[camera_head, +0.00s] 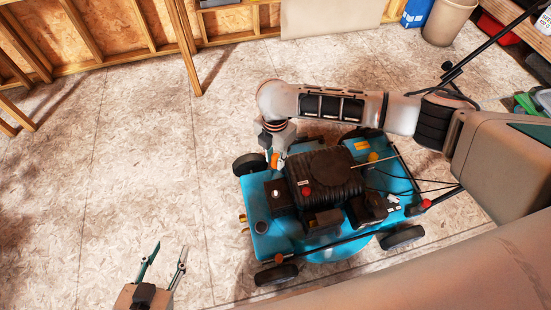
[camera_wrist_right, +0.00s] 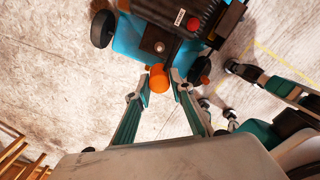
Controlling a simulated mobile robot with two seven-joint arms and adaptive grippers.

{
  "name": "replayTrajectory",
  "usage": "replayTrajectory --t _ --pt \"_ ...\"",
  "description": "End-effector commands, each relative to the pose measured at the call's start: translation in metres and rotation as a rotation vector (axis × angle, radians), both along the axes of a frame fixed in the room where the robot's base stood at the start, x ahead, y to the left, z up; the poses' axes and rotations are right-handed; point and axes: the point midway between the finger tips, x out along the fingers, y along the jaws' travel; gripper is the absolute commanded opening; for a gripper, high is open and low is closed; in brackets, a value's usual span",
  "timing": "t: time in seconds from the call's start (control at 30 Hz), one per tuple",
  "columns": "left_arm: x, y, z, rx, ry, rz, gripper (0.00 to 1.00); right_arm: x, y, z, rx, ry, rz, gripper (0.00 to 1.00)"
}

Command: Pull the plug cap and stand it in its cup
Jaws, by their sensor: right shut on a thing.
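The orange plug cap (camera_wrist_right: 158,78) is between the fingertips of my right gripper (camera_wrist_right: 161,84), which is shut on it. In the head view my right gripper (camera_head: 276,157) and the cap (camera_head: 274,161) are at the mower's back left edge. The cap is apart from the silver stud (camera_head: 276,193) on the black block, which also shows in the wrist view (camera_wrist_right: 160,47). A dark round fitting (camera_head: 261,227) on the blue deck may be the cup; I cannot tell. My left gripper (camera_head: 165,262) is open and empty above the floor, left of the mower.
The blue mower (camera_head: 300,250) has a black engine (camera_head: 325,175), with a red button (camera_head: 306,191) on top. A bin (camera_head: 448,20) and shelves stand at the back right. The floor (camera_head: 140,150) left of the mower is clear.

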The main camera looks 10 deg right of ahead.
Motion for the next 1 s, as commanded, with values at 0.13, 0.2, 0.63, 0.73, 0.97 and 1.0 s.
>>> replayTrajectory --t 0.13,0.2,0.63,0.73,0.97,1.0 --pt "0.003 0.0 0.007 0.0 -0.011 0.001 0.4 0.001 0.0 0.006 0.0 -0.002 0.0 0.07" --pt "0.004 0.0 0.009 0.0 -0.015 0.0 0.4 0.001 0.0 0.007 0.0 -0.002 0.0 0.07" --pt "0.01 0.0 0.022 0.0 -0.036 0.0 0.4 0.001 0.0 0.016 0.0 -0.002 0.001 0.07" --pt "0.01 0.0 0.022 0.0 -0.037 0.0 0.4 0.0 0.0 0.016 0.0 -0.001 0.001 0.07" --pt "0.01 0.0 0.021 -0.001 -0.035 0.0 0.4 0.0 0.0 0.014 0.0 0.0 0.002 0.07" --pt "0.009 -0.001 0.02 -0.002 -0.035 0.0 0.4 -0.001 0.0 0.011 0.0 0.001 0.007 0.07"
